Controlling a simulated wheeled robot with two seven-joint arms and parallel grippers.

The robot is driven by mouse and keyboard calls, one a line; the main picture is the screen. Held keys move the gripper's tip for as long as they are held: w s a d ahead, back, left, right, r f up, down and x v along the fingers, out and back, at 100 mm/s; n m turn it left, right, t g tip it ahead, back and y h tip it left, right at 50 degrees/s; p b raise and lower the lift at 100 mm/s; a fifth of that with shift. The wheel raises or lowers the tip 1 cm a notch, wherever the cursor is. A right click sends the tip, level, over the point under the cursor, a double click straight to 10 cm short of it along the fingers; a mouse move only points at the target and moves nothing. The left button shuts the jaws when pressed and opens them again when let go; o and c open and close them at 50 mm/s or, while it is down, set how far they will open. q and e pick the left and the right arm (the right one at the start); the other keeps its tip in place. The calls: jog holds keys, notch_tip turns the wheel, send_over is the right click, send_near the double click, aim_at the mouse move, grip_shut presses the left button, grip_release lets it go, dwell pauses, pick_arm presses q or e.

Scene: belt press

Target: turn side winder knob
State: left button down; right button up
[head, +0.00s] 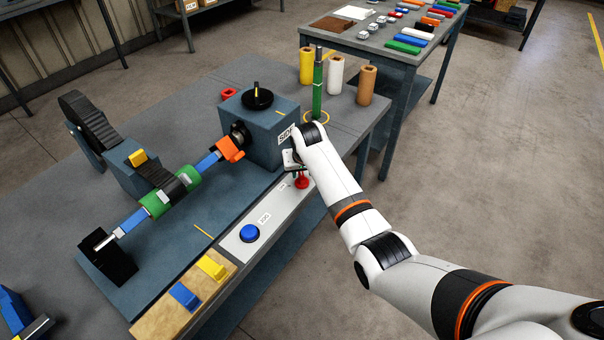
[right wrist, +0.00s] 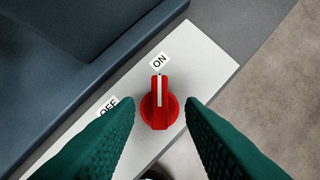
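The red knob (head: 302,181) sits on the pale panel (head: 270,217) in front of the grey-blue box labelled SIDE (head: 268,138). In the right wrist view the knob (right wrist: 159,103) has a white pointer line aimed at the ON label (right wrist: 160,61); the OFF label (right wrist: 108,106) is partly hidden by a finger. My right gripper (head: 293,163) is at the knob. In the right wrist view its green fingers (right wrist: 160,104) are open on both sides of the knob, with gaps showing between them and it. My left gripper is not in view.
A blue button (head: 249,233) and a wooden block with blue and yellow rockers (head: 202,282) lie along the front edge. A roller shaft with a green sleeve (head: 160,203) runs behind. A green post (head: 317,88) and coloured cylinders stand behind my right gripper.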

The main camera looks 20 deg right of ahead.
jog(key=shift+x, duration=1.2)
jog(key=shift+c, duration=0.4)
grip_shut()
